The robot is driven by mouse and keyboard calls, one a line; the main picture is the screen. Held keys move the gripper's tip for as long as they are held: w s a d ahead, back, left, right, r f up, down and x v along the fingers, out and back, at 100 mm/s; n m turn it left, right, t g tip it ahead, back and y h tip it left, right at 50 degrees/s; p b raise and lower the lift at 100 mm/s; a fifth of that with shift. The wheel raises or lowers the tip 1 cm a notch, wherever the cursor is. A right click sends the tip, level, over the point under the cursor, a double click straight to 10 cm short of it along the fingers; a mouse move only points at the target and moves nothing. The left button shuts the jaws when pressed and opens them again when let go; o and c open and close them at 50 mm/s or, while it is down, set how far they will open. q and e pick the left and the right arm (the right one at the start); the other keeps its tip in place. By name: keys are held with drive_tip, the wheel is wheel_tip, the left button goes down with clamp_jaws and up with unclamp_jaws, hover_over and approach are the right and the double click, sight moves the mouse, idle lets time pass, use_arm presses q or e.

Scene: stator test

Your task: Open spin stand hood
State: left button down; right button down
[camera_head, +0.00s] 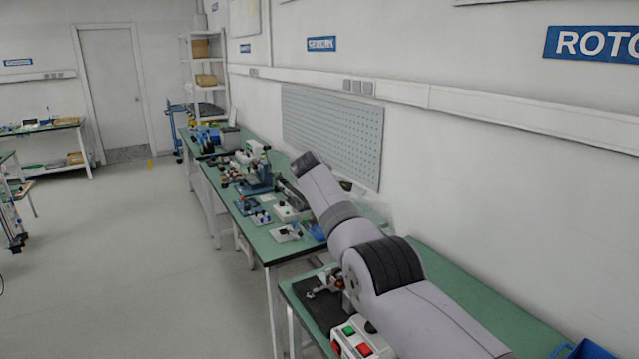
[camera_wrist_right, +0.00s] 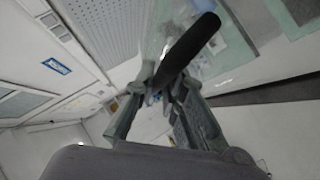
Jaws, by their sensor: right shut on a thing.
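The clear spin stand hood (camera_head: 376,212) shows in part in the head view, behind my right arm over the bench by the wall. The arm hides much of it and the stand, so I cannot tell its angle. In the right wrist view a black bar-shaped handle (camera_wrist_right: 192,44) runs between the fingers of my right gripper (camera_wrist_right: 168,88), which is shut on it. Clear, glassy panel surface (camera_wrist_right: 235,52) shows beside the handle. My right gripper is hidden in the head view. My left gripper is not in view.
A control box (camera_head: 360,342) with green and red buttons sits on the near green bench (camera_head: 450,285), below my right arm. A blue bin (camera_head: 585,350) is at the lower right. The farther bench holds several tools and parts. A pegboard (camera_head: 332,135) hangs behind.

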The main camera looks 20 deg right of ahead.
drive_tip(key=shift+d, duration=0.3)
drive_tip(key=c, duration=1.7)
unclamp_jaws()
drive_tip(key=shift+s+a, duration=0.1)
drive_tip(key=shift+o, duration=0.2)
drive_tip(key=shift+a, duration=0.1)
drive_tip(key=v, duration=1.2)
drive_tip(key=shift+r, duration=0.15)
